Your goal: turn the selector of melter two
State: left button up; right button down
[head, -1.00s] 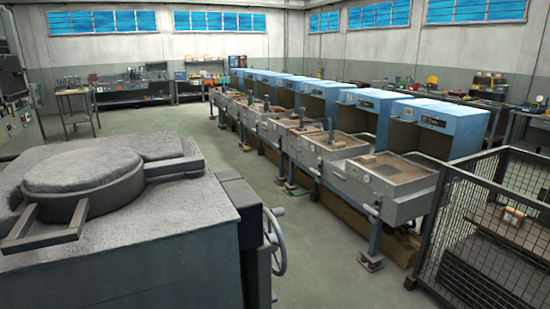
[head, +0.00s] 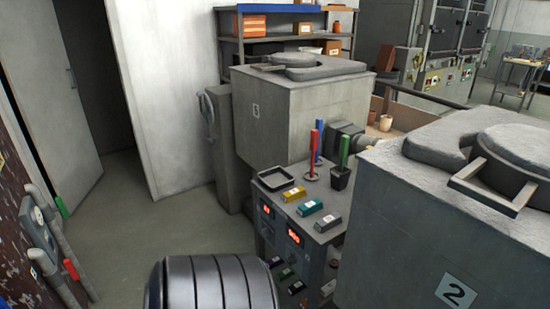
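Melter two is the grey box-shaped furnace (head: 420,230) at the right in the head view. It has a plate with the number 2 (head: 456,293) and a round lid with a bar handle (head: 505,165) on top. A grey control cabinet (head: 335,222) stands to its left, with red lit displays (head: 294,237) on its front. Small knobs or switches sit low on that front, too small to tell which is a selector. Neither of my grippers is in view.
Another numbered grey furnace (head: 285,115) stands behind the cabinet. The cabinet top holds a black tray (head: 278,181), coloured blocks (head: 310,207) and upright coloured handles. A dark ribbed cylinder (head: 212,285) fills the bottom middle; its nature is unclear. Bare floor lies at left (head: 150,235), before an open door.

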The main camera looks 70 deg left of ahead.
aim_at(291, 260)
jog(key=u, duration=1.9)
